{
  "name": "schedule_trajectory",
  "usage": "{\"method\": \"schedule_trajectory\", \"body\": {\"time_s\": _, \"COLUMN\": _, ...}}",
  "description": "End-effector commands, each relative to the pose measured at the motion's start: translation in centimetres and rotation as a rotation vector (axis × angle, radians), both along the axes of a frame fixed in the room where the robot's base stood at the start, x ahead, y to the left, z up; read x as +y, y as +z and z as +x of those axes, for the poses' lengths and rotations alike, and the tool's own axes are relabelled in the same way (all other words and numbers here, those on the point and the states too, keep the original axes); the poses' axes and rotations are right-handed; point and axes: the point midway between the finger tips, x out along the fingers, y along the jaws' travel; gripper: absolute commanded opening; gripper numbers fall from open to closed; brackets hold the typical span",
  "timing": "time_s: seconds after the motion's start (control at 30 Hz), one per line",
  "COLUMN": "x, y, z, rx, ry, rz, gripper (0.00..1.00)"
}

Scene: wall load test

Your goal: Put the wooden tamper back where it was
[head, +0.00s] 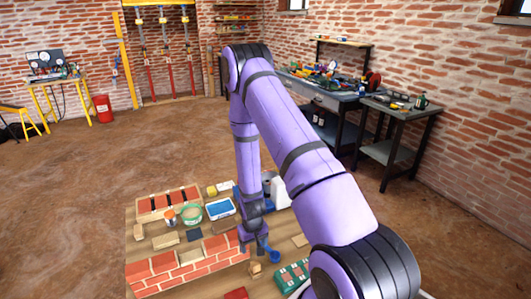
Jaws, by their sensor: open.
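A small tan wooden piece (256,268), which looks like the wooden tamper, stands on the wooden table (207,288) in front of the small brick wall's right end. It is too small to make out in detail. My gripper (258,247) points down just above and behind it, close to the wall's right end. The gripper is open, with nothing seen held in it. The fingertips are small and partly unclear, and I cannot tell how far they are from the wooden piece. A blue round-ended item (272,256) shows right beside the gripper.
The low brick wall (190,266) crosses the table's front. Behind it stand a brick tray (168,202), a green bucket (191,216), an orange cup (169,217) and a blue tray (221,208). A green box (291,275) lies at the front right.

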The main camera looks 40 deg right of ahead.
Motion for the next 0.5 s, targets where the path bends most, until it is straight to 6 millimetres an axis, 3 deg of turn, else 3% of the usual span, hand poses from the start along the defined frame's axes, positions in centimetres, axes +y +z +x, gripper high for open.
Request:
{"method": "schedule_trajectory", "body": {"time_s": 0.2, "x": 0.5, "y": 8.1, "z": 3.1, "rx": -0.057, "ry": 0.03, "rz": -0.011, "gripper": 0.74}}
{"method": "schedule_trajectory", "body": {"time_s": 0.5, "x": 2.2, "y": 19.7, "z": 4.7, "rx": -0.127, "ry": 0.075, "rz": -0.022, "gripper": 0.74}}
